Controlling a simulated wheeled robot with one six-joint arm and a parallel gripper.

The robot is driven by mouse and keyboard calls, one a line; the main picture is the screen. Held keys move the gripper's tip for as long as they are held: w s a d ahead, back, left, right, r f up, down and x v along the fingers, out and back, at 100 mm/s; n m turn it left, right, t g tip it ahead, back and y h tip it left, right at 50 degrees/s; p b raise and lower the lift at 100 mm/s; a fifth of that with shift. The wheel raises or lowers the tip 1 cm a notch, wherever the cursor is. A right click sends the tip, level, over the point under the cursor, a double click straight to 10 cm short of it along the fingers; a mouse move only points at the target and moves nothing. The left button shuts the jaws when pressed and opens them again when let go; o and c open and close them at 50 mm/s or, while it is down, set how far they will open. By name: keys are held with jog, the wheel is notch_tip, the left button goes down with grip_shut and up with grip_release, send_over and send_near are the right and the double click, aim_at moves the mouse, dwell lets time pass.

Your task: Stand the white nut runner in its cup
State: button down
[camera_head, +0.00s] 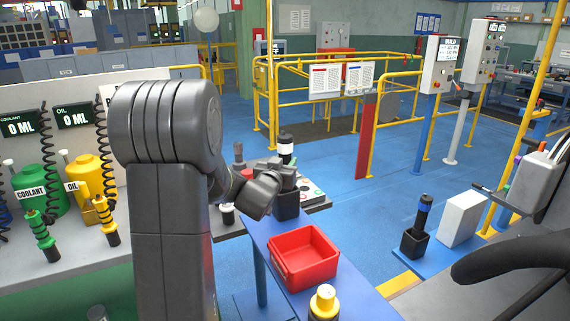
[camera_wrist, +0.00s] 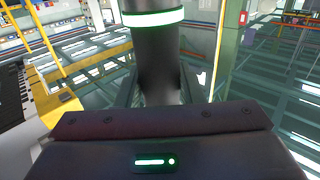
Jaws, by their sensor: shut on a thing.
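The white nut runner (camera_head: 286,149) is a dark upright cylinder with a white band near its top. My gripper (camera_head: 285,180) is shut on it and hides its lower part. In the wrist view the nut runner (camera_wrist: 155,50) rises between the fingers, its band bright white-green. A black square cup (camera_head: 287,206) stands directly below my gripper at the far end of the blue table. The runner looks in line with it, but I cannot tell whether its lower end is inside the cup.
A red bin (camera_head: 304,258) and a yellow-topped tool (camera_head: 324,301) are nearer on the blue table (camera_head: 350,303). Coolant and oil bottles stand at left.

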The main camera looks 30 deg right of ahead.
jog(key=shift+f, duration=0.1)
jog(key=c, duration=1)
grip_release()
jog(key=shift+o, duration=0.2)
jog(key=shift+r, duration=0.2)
jog(key=b+v, duration=0.1)
jog(key=v, duration=1.1)
jog(key=shift+b, duration=0.4)
jog(key=shift+w+d, duration=0.1)
